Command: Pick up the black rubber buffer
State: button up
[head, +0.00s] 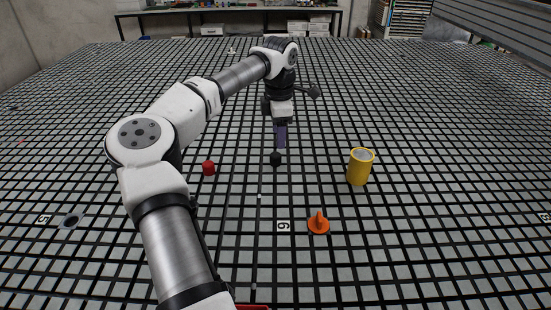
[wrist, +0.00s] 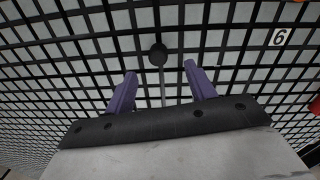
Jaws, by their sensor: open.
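The black rubber buffer (head: 275,159) is a small dark cylinder standing on the grid table in the head view, just below my gripper's fingers. In the wrist view the buffer (wrist: 158,54) shows as a dark round shape beyond the fingertips, roughly centred between them. My gripper (head: 281,146) points down with its purple fingers above the buffer. In the wrist view my gripper (wrist: 160,70) is open, with nothing between its fingers. The exact gap between fingertips and buffer is hard to tell.
On the grid table (head: 440,230), a red piece (head: 208,168) stands left of the buffer, a yellow cylinder (head: 360,167) to the right, and an orange piece (head: 319,223) nearer the camera. A number 6 label (head: 283,226) lies nearby. The grid right beside the buffer is clear.

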aim_at(276, 154)
jog(key=f, duration=0.2)
jog(key=f+p, duration=0.1)
jog(key=f, duration=0.2)
jog(key=f+p, duration=0.1)
jog(key=f, duration=0.1)
jog(key=shift+w+a+f, duration=0.2)
jog(key=shift+w+a, duration=0.1)
jog(key=shift+a, duration=0.05)
jog(key=c, duration=1)
